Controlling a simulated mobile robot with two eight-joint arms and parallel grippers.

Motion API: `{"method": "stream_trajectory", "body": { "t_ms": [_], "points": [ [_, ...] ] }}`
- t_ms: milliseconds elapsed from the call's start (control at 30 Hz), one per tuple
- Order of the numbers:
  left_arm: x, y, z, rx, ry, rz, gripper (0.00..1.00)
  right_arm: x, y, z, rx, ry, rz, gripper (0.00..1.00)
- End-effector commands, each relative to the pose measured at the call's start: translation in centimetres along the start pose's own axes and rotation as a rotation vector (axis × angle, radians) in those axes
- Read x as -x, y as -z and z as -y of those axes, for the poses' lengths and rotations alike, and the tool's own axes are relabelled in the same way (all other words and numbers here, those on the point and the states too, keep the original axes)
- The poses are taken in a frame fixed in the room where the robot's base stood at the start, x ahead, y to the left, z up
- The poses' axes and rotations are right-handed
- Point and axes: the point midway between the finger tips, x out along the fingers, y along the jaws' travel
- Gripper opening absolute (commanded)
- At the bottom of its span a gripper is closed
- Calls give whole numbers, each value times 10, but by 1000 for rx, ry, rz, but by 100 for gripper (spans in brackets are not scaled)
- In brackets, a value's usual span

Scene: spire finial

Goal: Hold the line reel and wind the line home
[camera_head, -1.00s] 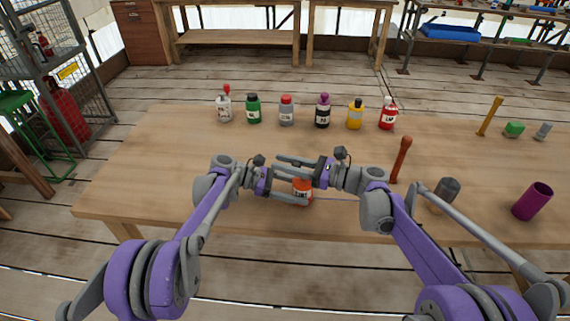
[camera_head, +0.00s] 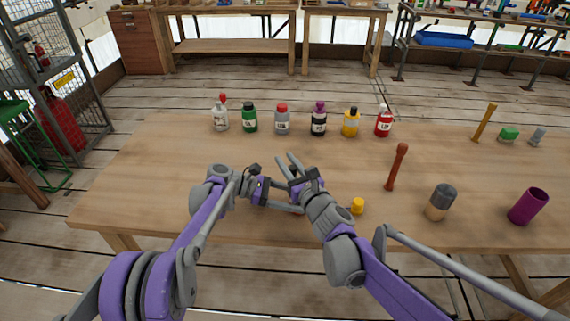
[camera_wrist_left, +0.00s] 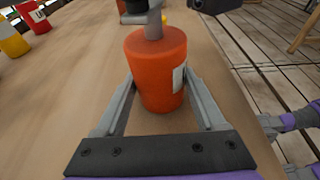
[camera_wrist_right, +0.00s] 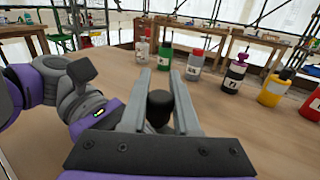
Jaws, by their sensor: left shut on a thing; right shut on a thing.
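The line reel (camera_wrist_left: 157,70), an orange-red cylinder with a white label, stands between the fingers of my left gripper (camera_wrist_left: 160,92), which is shut on it. A grey crank (camera_wrist_left: 152,25) rises from the reel's top, with a dark knob (camera_wrist_left: 133,8) at the picture's edge. My right gripper (camera_head: 289,164) is above the reel, shut on the dark knob (camera_wrist_right: 160,108). A small yellow piece (camera_head: 357,206) stands right of my right arm. I see no line now.
Several bottles, including a green one (camera_head: 249,118) and a red one (camera_head: 384,121), stand in a row behind. At right are a brown rod (camera_head: 397,167), a grey-topped cylinder (camera_head: 440,202) and a purple cup (camera_head: 528,207). The table's left part is clear.

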Motion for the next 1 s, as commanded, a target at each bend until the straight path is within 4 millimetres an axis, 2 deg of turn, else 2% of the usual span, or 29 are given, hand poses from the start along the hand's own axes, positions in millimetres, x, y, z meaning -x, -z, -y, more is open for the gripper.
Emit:
{"method": "stream_trajectory", "body": {
  "t_ms": [400, 933, 967, 1000],
  "points": [
    [-1, 2, 1, 0, 3, -5, 40, -2, 0, 4, -2, 104, -3, 0],
    [0, 1, 0, 0, -1, -2, 40, -1, 2, 4, -1, 116, -9, 0],
    [0, 1, 0, 0, -1, -2, 40, -1, 2, 4, -1, 116, -9, 34],
    [0, 1, 0, 0, -1, -2, 40, -1, 2, 4, -1, 116, -9, 42]
  ]
}}
